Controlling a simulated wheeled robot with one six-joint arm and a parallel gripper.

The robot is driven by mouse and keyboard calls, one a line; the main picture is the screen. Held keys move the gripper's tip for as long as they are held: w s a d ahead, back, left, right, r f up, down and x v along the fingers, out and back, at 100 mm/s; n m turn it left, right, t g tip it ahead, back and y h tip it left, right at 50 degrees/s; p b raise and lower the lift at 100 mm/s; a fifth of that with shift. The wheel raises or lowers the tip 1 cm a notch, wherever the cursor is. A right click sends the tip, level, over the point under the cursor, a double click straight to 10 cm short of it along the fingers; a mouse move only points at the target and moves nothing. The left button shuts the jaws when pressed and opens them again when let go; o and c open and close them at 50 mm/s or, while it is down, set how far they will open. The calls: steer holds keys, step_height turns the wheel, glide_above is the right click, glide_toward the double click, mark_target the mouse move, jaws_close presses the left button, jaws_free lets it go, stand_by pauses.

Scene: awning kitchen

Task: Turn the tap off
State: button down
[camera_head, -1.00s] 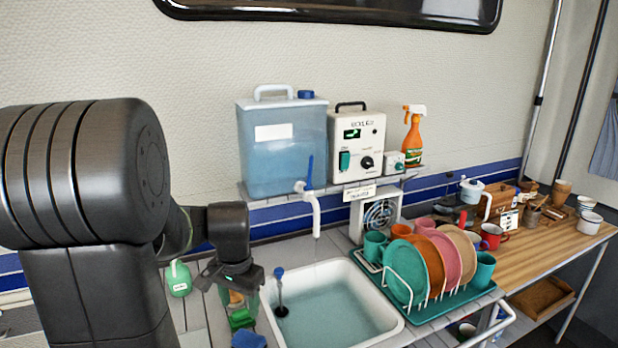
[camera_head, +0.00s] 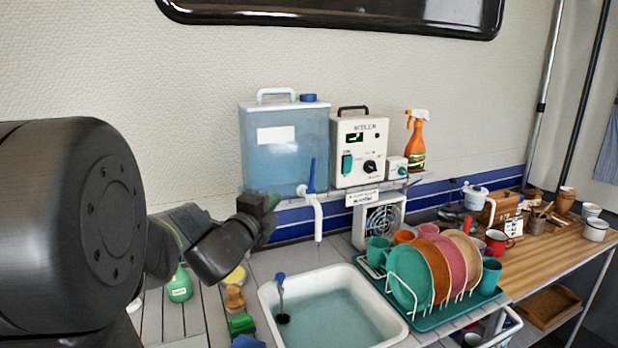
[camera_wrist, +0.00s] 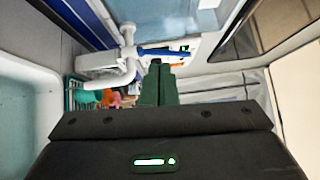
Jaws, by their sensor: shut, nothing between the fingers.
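The tap (camera_head: 316,212) is a white curved spout below the shelf, in front of the blue-tinted water tank, with its end above the sink. Its blue lever (camera_head: 311,176) stands upright. In the wrist view the white tap (camera_wrist: 127,64) is left of the fingers, and its blue lever (camera_wrist: 165,51) extends rightward just beyond the fingertips. My gripper (camera_head: 274,201) is left of the tap at about lever height. Its dark green fingers (camera_wrist: 157,66) are shut and empty. I cannot tell whether they touch the lever. No clear water stream shows.
The water tank (camera_head: 285,155), a white control box (camera_head: 358,155) and an orange spray bottle (camera_head: 415,145) stand on the shelf. Below are the white-rimmed sink (camera_head: 265,303), a teal dish rack (camera_head: 450,308) with plates, and a green bottle (camera_head: 180,285). The space above the sink is clear.

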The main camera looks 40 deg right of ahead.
steer(key=s+d+r+m+g+h, duration=0.1)
steer(key=s+m+g+h, duration=0.2)
steer(key=s+m, duration=0.1)
steer(key=p, duration=0.2)
glide_toward(313, 165)
steer(key=s+d, duration=0.2)
steer(key=d, duration=0.3)
steer(key=shift+w+d+r+p, duration=0.1)
steer(key=shift+w+d+p, duration=0.15)
steer(key=shift+w, duration=0.35)
steer(key=shift+w+d+p, duration=0.3)
steer(key=shift+w, duration=0.25)
steer(key=shift+w+d+r+p, duration=0.1)
steer(key=shift+w+d+p, duration=0.15)
steer(key=shift+w, duration=0.35)
steer(key=shift+r, duration=0.1)
steer(key=w+r+n+y+p, duration=0.1)
steer(key=p, duration=0.2)
steer(key=shift+d, duration=0.15)
steer(key=shift+w+f, duration=0.1)
steer(key=shift+w, duration=0.3)
